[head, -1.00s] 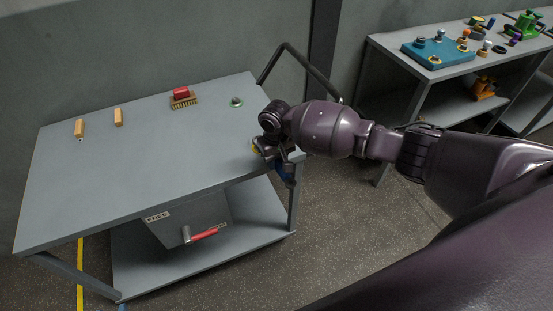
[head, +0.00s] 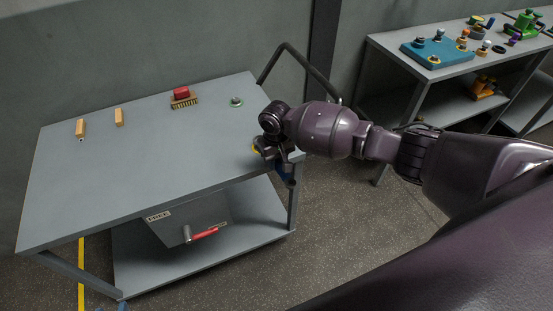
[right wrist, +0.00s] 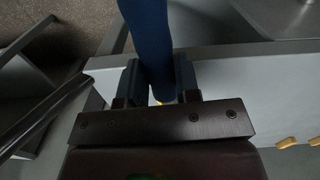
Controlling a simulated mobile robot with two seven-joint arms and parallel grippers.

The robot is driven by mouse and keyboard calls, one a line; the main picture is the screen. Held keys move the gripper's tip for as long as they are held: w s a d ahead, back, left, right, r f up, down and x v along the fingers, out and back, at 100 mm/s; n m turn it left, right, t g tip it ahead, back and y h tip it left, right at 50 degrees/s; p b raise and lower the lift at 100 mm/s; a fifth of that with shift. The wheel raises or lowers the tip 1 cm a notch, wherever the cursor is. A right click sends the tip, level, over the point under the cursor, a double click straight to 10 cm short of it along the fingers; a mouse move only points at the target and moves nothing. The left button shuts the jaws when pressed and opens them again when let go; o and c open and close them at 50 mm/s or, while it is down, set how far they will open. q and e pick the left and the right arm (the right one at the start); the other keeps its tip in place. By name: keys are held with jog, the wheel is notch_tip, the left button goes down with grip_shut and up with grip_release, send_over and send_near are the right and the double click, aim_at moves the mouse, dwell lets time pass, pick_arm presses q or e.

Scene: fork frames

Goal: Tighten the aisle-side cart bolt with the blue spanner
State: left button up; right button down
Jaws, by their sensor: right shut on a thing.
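The cart (head: 150,160) is a grey table with a lower shelf and a dark bent handle bar (head: 305,62). My right gripper (head: 276,160) is at its right front corner, shut on the blue spanner (head: 286,177). In the right wrist view the spanner (right wrist: 150,38) runs between the two fingers (right wrist: 157,80) and out of the top of the picture. A yellow patch (head: 256,149) shows beside the gripper on the cart top, mostly hidden; I cannot tell whether the spanner touches it. A green-ringed bolt (head: 237,101) stands clear farther back. My left gripper is out of view.
A red-topped brush-like block (head: 182,96) and two wooden blocks (head: 81,128) (head: 119,117) stand on the cart. A bench (head: 400,65) with a blue plate (head: 437,52) is at the right.

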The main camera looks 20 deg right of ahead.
jog(key=shift+p, duration=0.8)
dwell(0.8)
jog(key=shift+f+b, duration=0.5)
jog(key=shift+f, duration=0.55)
dwell(0.7)
jog(key=c, duration=1.5)
grip_release()
grip_shut()
jog(key=shift+a, duration=0.15)
jog(key=shift+w+a+m, duration=0.15)
jog(key=shift+a+m, duration=1.55)
jog(key=shift+m, duration=0.1)
jog(key=shift+w+a+m, duration=0.25)
jog(key=shift+a+m, duration=0.55)
jog(key=shift+w+a+m, duration=0.2)
jog(key=shift+a+m, duration=0.25)
jog(key=shift+m, duration=0.15)
